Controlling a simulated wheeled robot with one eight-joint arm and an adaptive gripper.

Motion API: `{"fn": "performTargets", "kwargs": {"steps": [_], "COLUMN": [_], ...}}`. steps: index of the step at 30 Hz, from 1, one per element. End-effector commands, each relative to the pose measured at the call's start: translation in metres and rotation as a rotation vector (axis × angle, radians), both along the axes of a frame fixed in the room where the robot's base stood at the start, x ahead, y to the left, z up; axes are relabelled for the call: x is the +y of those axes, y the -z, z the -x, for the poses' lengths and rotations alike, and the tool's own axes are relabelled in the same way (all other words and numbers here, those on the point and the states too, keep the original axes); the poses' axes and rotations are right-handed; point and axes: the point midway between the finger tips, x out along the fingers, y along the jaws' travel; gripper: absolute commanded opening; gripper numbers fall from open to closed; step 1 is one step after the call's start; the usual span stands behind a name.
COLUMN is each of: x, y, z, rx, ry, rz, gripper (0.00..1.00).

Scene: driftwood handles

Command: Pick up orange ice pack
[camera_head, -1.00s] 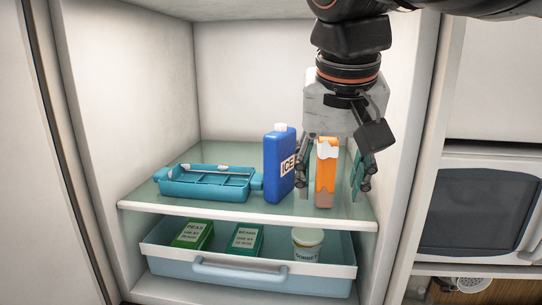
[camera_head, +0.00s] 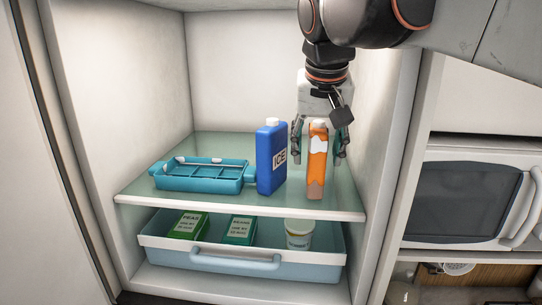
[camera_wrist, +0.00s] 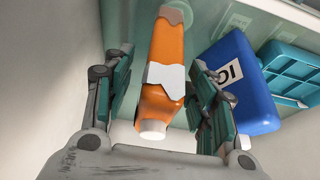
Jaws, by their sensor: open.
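The orange ice pack (camera_head: 317,165) stands upright on the glass shelf, with a white cap and a white label patch. In the wrist view the orange ice pack (camera_wrist: 166,62) lies between my fingers, with its white cap towards my palm. My gripper (camera_head: 320,150) is open, its fingers pointing down on either side of the pack, behind it as the head view shows. In the wrist view my gripper (camera_wrist: 165,95) has a visible gap on both sides of the pack, wider on the left near the cap.
A blue ice bottle (camera_head: 271,158) stands close to the left of the pack; a teal ice tray (camera_head: 203,185) lies further left. The fridge's right wall (camera_head: 379,130) is near my gripper. Below, a drawer (camera_head: 320,265) holds green boxes and a white tub (camera_head: 299,234).

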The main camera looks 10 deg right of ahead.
Motion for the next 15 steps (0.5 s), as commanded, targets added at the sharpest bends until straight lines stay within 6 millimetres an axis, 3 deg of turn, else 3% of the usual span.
{"fn": "performTargets", "kwargs": {"steps": [7,15], "x": [-0.004,-0.004], "y": [0.03,0.037], "z": [-0.012,-0.014], "rx": [0.0,0.0], "ry": [0.001,0.0], "rz": [0.0,-0.001], "gripper": [0.52,0.52]}}
